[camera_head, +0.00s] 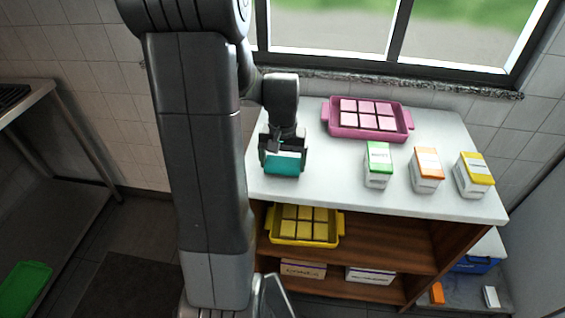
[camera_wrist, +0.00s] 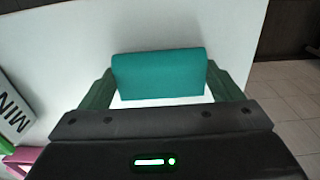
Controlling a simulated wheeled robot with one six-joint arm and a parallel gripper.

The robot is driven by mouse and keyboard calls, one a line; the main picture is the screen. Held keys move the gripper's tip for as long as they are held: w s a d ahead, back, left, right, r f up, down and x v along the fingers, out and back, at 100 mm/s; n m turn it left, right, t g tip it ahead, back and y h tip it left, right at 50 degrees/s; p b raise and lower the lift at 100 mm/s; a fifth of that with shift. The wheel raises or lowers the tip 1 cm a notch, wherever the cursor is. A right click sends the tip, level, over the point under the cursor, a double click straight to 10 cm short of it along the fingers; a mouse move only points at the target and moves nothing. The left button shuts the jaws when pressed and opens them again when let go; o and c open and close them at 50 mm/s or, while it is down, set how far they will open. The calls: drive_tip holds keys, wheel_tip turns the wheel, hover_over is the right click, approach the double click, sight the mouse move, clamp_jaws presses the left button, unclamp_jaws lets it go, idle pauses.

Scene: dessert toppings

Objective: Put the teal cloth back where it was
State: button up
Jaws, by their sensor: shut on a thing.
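The teal cloth (camera_head: 284,163) is a folded block between the fingers of my gripper (camera_head: 283,160), at the left end of the white counter top (camera_head: 325,185). In the wrist view the teal cloth (camera_wrist: 160,75) spans the gap between the two fingers of my gripper (camera_wrist: 160,88), which is shut on it. The white top lies beneath it. I cannot tell whether the cloth touches the top or is held just above it.
A pink tray (camera_head: 327,118) of pink squares stands at the back. Green-lidded (camera_head: 378,166), orange-lidded (camera_head: 426,171) and yellow-lidded (camera_head: 473,176) cartons stand to the right. A yellow tray (camera_head: 342,222) sits on the shelf below. The counter between gripper and green-lidded carton is clear.

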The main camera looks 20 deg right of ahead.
sight(283, 164)
drive_tip(key=shift+f, duration=0.3)
drive_tip(key=shift+f, duration=0.2)
drive_tip(key=o, duration=0.8)
wheel_tip(283, 164, up, 12)
drive_tip(key=shift+r+p, duration=0.2)
drive_tip(key=shift+p, duration=0.2)
